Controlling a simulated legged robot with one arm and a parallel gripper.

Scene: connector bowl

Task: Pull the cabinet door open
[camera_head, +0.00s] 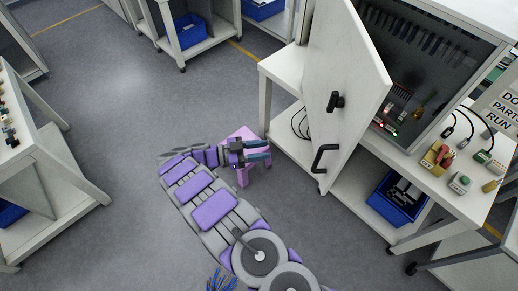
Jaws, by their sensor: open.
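The white cabinet door (345,80) stands swung out from the cabinet (432,65), so part of the inside shows. The door has a black latch knob (336,101) and, below it, a black bar handle (323,158). My gripper (268,151) is open and empty, left of the handle and apart from it. My purple and grey arm reaches up from the bottom of the view. The exact depth between the gripper and the door is hard to tell.
A white bench (285,66) carries the cabinet, with connectors (439,158) on its right part and a blue bin (398,197) below. Another bench (25,165) stands at the left. The grey floor (110,100) between is clear.

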